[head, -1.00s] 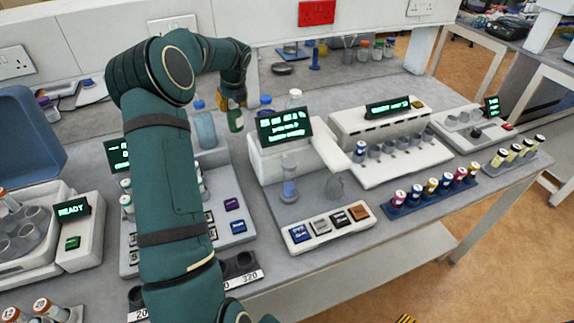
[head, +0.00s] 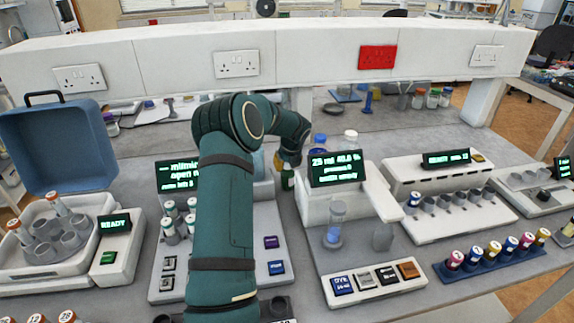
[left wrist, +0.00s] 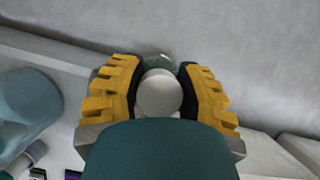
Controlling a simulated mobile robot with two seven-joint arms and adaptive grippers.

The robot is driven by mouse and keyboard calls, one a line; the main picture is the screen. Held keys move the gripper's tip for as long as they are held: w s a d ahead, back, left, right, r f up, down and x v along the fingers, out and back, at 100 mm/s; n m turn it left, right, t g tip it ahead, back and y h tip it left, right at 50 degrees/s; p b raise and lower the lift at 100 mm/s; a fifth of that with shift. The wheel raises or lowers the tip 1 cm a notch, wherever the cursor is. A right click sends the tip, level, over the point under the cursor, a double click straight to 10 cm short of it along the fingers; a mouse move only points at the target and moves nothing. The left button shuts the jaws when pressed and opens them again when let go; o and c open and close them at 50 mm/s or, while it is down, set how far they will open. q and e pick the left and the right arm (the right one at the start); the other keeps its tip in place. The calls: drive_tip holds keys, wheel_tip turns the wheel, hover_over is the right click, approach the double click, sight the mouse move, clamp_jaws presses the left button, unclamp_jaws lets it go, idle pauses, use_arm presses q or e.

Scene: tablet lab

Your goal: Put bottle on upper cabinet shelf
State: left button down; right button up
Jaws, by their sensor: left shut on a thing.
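My left gripper (head: 283,160) is over the back of the bench, partly hidden by its own wrist. It is shut on a small green bottle (head: 288,179), which hangs below it beside the left end of a lit display. In the left wrist view the yellow fingers of the left gripper (left wrist: 160,95) close around the bottle's round pale cap (left wrist: 159,94), with a little green body showing beyond it. I cannot make out an upper cabinet shelf for certain. My right gripper is not in view.
A white raised ledge with sockets (head: 120,58) runs across the back above the bench. A blue-capped bottle (head: 319,143) and a white-capped bottle (head: 350,139) stand behind the display unit (head: 338,168). A blue case (head: 55,145) is at left. Bench machines fill the front.

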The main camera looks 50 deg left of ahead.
use_arm(q)
drive_tip(key=c, duration=0.9)
unclamp_jaws()
drive_tip(key=shift+f, duration=0.15)
